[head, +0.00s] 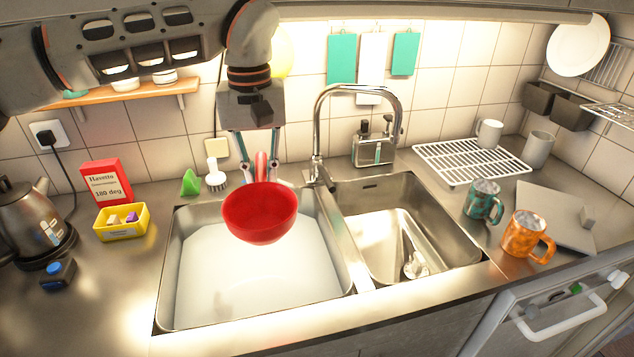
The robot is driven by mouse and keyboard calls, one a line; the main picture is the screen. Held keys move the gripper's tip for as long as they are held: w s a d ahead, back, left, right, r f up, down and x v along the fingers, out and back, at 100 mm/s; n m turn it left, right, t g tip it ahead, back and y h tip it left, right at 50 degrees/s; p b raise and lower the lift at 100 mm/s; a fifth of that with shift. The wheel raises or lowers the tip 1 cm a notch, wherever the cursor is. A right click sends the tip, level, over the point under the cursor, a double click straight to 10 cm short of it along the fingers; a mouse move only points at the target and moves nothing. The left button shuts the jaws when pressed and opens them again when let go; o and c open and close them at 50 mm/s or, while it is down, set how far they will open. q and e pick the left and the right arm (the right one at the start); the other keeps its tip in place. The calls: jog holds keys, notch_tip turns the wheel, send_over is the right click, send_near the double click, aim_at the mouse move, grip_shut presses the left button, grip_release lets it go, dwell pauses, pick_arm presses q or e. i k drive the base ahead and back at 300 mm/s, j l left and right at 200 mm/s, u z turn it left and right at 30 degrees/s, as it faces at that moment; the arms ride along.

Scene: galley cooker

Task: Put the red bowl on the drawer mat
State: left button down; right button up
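The red bowl (260,213) is upright over the back of the left sink basin, its rim overlapping the basin's back edge in the picture. My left gripper (264,172) comes down from above and behind it. Its fingers are close together at the bowl's far rim and appear shut on it. The fingertips are partly hidden by the bowl. My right gripper is not in view. I cannot clearly make out the drawer mat. A drawer-like front with a pale handle (566,320) shows at the lower right.
The left basin (166,290) holds whitish liquid. The tap (318,130) stands right of my gripper. A teal mug (483,200), an orange mug (526,235) and a grey board (558,210) are on the right counter. A kettle (30,215) and yellow box (122,228) stand left.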

aim_at(560, 231)
jog(key=l, duration=0.7)
jog(key=k+l, duration=0.15)
jog(key=l, duration=0.95)
jog(key=i+l+z, duration=0.1)
jog(key=l, duration=0.35)
jog(key=i+l, duration=0.15)
jog(key=l, duration=0.2)
jog(key=i+l, duration=0.15)
jog(key=l, duration=0.25)
jog(key=i+l, duration=0.15)
jog(key=l, duration=0.2)
jog(key=i+l, duration=0.2)
jog(key=l, duration=0.15)
jog(key=z, duration=0.05)
